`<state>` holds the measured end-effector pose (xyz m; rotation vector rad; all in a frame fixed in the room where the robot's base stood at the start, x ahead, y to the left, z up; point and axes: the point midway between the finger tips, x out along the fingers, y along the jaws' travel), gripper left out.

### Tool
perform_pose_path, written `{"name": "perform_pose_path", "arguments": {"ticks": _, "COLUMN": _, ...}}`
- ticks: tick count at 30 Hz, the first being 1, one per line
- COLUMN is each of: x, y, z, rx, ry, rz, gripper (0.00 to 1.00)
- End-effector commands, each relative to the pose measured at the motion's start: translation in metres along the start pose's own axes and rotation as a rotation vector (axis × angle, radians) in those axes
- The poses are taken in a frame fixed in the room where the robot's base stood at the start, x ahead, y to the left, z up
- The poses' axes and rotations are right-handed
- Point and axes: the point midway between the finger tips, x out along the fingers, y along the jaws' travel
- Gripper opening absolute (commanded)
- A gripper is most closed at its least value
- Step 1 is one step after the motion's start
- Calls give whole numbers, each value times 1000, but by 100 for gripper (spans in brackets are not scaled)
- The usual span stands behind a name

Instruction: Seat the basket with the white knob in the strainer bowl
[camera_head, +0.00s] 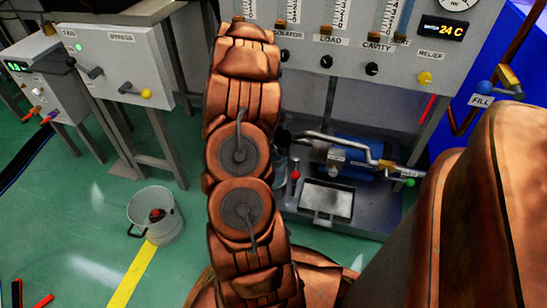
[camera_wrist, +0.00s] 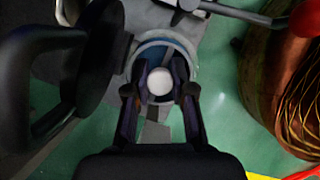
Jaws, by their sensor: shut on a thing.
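In the wrist view, my gripper (camera_wrist: 160,90) has its two dark fingers closed on either side of a round white knob (camera_wrist: 159,80). The basket under the knob is mostly hidden by the fingers and the knob. A pale round rim with a bluish inside, seemingly the strainer bowl (camera_wrist: 164,42), shows around and behind the fingertips. I cannot tell how deep the basket sits or whether it touches the bowl. In the head view, my copper arm hides my gripper, the knob and most of the bowl area.
A large black handle with a disc (camera_wrist: 50,85) stands close left of my gripper. A red ball knob (camera_wrist: 304,18) is at upper right. In the head view, a blue pump (camera_head: 350,155) and a metal tray (camera_head: 327,198) lie right of my arm. A grey bucket (camera_head: 170,226) stands on the floor.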

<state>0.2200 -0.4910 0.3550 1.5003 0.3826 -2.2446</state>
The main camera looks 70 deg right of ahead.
Motion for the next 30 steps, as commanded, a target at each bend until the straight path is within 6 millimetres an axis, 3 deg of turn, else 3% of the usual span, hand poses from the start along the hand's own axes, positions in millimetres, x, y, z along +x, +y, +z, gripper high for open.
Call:
{"name": "perform_pose_path", "arguments": {"ticks": 9, "x": 35, "y": 0, "z": -14, "rx": 0, "ry": -2, "rz": -2, "gripper": 0}}
{"name": "perform_pose_path", "arguments": {"ticks": 30, "x": 44, "y": 0, "z": -18, "rx": -1, "ry": 0, "rz": -1, "gripper": 0}}
